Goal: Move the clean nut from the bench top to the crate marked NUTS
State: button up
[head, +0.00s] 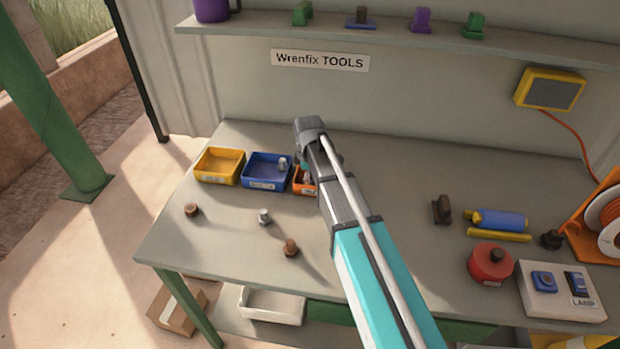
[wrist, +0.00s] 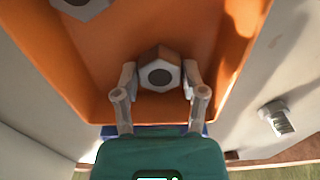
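The clean grey nut (wrist: 160,72) shows in the wrist view between the two fingers of my gripper (wrist: 160,85), which touch its sides. The nut is inside the outline of the orange crate (wrist: 75,60); whether it rests on the crate floor cannot be told. Another grey nut (wrist: 82,5) lies in the crate at the top left of that view. In the head view the orange crate (head: 299,187) is mostly hidden behind my arm, and its label cannot be read. My gripper and the held nut are mostly hidden there too.
The blue crate (head: 257,183) with a grey bolt and the yellow crate (head: 218,180) stand left of the orange one. A brown nut (head: 191,210), a grey bolt (head: 265,216) and a brown bolt (head: 290,248) lie on the bench (head: 225,240). A red pot (head: 490,265) stands right.

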jog(key=o, duration=0.3)
jog(key=shift+r, duration=0.15)
notch_tip(320, 180, up, 12)
jog(key=p, duration=1.2)
dwell(0.3)
jog(key=shift+s, duration=0.1)
dwell(0.6)
jog(key=s+d+m, duration=1.5)
jog(key=s+d, duration=0.1)
jog(key=s, duration=0.3)
jog(key=shift+d+m, duration=0.2)
jog(key=shift+m, duration=0.2)
